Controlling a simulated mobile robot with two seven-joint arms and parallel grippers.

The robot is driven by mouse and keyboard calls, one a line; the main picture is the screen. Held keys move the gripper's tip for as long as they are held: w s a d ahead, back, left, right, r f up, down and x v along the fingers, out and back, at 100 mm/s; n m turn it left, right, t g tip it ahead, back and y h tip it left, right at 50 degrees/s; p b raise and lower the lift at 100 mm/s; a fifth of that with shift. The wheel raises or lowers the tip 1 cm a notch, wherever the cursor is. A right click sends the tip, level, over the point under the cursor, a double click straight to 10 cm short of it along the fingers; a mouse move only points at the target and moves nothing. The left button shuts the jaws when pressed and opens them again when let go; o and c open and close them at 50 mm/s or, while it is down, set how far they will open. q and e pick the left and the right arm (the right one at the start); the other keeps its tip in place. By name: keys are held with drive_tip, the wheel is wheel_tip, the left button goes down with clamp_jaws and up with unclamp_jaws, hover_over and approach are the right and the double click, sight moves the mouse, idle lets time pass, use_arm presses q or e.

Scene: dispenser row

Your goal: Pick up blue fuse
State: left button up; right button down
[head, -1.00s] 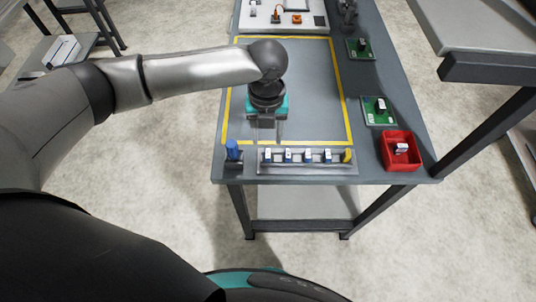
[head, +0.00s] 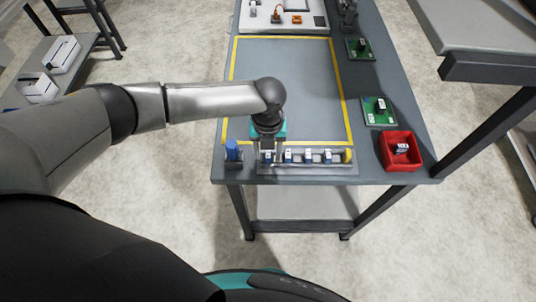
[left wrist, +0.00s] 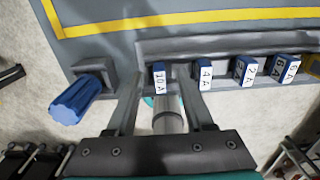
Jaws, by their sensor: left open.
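Several blue fuses with white labels stand in a row in a grey rack (head: 310,170) near the table's front edge. My left gripper (head: 268,151) is open over the left end of this row. In the left wrist view, its fingers (left wrist: 160,80) stand on either side of the leftmost blue fuse (left wrist: 160,67), labelled 10 A, with gaps showing beside it. A second blue fuse (left wrist: 204,68), labelled 4 A, sits just right of the right finger. The lower part of the 10 A fuse is hidden. My right gripper is not in view.
A blue cylindrical piece (head: 232,149) stands left of the rack; a yellow piece (head: 347,155) is at its right end. A red bin (head: 387,157) holding small items and a green board (head: 369,117) are on the right. The yellow-outlined table area (head: 300,85) is clear behind.

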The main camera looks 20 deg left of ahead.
use_arm(q)
clamp_jaws()
idle(0.6)
